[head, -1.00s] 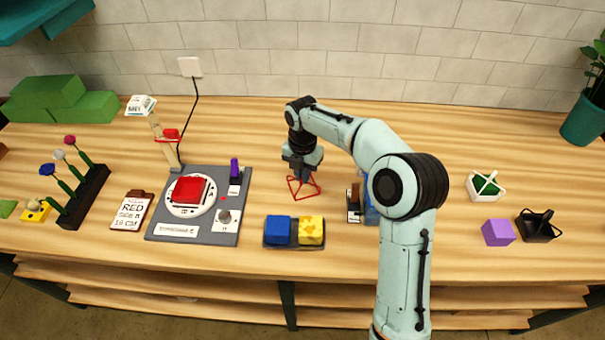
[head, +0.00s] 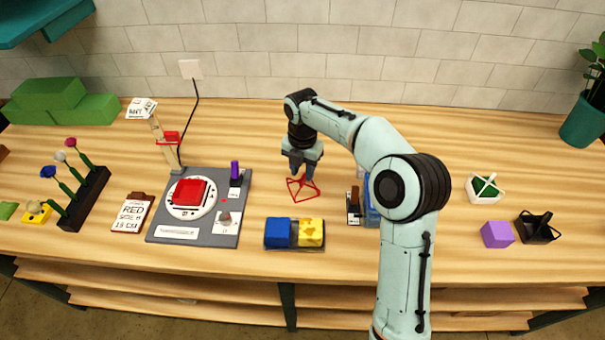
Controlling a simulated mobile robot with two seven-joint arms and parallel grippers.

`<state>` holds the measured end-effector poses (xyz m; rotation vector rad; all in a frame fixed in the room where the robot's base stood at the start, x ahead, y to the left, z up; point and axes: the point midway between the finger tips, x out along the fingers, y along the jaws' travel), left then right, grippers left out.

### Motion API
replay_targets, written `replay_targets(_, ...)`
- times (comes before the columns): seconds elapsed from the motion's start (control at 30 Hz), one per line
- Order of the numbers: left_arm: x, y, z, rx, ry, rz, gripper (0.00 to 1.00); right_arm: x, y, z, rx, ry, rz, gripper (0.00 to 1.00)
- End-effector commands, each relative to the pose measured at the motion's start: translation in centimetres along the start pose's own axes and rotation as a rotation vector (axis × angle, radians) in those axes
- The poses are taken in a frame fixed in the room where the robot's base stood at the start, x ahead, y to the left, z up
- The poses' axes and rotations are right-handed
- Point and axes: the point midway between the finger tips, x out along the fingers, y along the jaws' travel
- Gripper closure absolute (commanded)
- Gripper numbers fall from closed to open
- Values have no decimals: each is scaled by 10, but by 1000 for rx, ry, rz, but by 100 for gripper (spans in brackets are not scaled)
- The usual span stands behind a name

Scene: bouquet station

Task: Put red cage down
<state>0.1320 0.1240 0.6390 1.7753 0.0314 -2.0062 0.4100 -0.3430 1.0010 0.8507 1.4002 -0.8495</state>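The red cage (head: 303,190) is a small thin wire frame with a pointed top. It appears to rest on the wooden table in the middle of the head view, behind the tray with the blue and yellow blocks. My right gripper (head: 302,177) points down right over it. Its two fingers show spread apart around the cage's top, with no clear contact visible. My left gripper is not in view.
A grey station (head: 200,205) with a red block (head: 190,193) stands to the left. A small tray (head: 294,246) holds a blue block (head: 278,231) and a yellow block (head: 311,232). A purple block (head: 497,234) and black cage (head: 537,228) lie right. Table behind the cage is clear.

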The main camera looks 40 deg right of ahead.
Motion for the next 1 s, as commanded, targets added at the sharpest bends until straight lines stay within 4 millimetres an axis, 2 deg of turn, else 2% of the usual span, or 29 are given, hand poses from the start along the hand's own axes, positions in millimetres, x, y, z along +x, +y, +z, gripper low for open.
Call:
replay_targets(0.03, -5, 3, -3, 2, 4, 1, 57, -16, 2, 1, 0, -4, 6, 65)
replay_targets(0.2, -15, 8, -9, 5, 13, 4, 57, -54, 2, 1, 1, -4, 6, 65)
replay_targets(0.4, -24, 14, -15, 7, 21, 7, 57, -85, 1, 0, 0, -3, 5, 65)
replay_targets(0.6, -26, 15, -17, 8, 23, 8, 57, -95, 0, 0, 0, -1, 2, 65)
replay_targets(1.0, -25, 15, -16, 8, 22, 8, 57, -94, 0, 0, 0, 0, 1, 65)
